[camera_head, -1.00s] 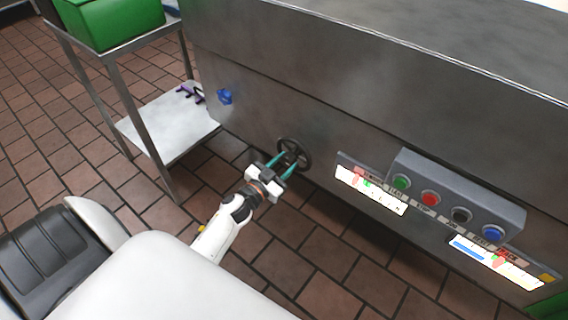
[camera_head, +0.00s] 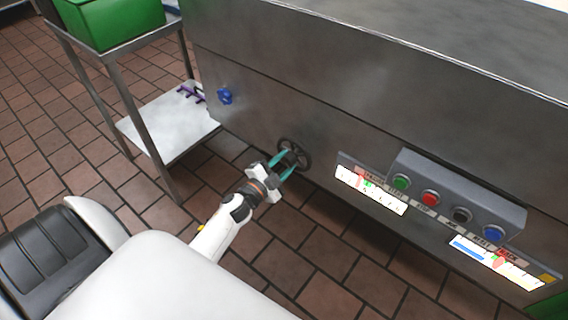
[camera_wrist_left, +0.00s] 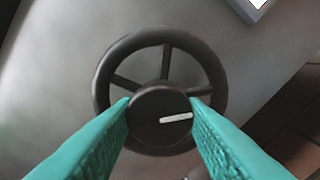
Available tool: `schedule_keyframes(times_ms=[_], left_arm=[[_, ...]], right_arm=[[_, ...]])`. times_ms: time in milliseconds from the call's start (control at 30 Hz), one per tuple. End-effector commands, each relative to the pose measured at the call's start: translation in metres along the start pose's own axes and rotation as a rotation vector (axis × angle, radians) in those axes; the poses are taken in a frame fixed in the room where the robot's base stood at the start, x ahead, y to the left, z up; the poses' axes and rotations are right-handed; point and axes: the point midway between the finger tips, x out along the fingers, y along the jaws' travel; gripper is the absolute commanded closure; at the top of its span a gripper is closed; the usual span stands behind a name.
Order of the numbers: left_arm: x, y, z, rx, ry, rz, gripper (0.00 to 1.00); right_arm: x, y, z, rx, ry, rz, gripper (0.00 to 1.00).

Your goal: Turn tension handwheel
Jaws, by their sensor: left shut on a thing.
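The tension handwheel (camera_head: 296,148) is a dark spoked wheel on the front face of the steel machine. In the left wrist view the handwheel (camera_wrist_left: 163,45) fills the middle, and its round hub (camera_wrist_left: 158,117) carries a white line pointing right and slightly up. My left gripper (camera_head: 285,161) has teal fingers, one on each side of the hub, and is shut on it. The left wrist view also shows the left gripper (camera_wrist_left: 160,112) with its fingertips against the hub's sides. The lower rim is partly hidden. My right gripper is not in view.
Right of the handwheel is a control box (camera_head: 458,196) with green, red, black and blue buttons, and bright label panels below. A blue knob (camera_head: 225,96) sits to the left. A steel table (camera_head: 160,130) with a green crate (camera_head: 112,20) stands at left.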

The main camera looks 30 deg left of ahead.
Motion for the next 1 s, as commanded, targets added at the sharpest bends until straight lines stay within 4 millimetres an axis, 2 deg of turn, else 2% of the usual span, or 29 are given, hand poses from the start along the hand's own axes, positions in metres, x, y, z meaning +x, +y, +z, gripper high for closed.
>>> schedule_keyframes(times_ms=[700,1000], left_arm=[[-0.001,-0.001,-0.001,0.657,-0.001,-0.002,0.85],[-0.001,0.000,0.000,0.824,0.000,-0.002,0.85]], right_arm=[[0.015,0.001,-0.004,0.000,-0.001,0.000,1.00],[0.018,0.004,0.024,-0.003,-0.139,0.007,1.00]])
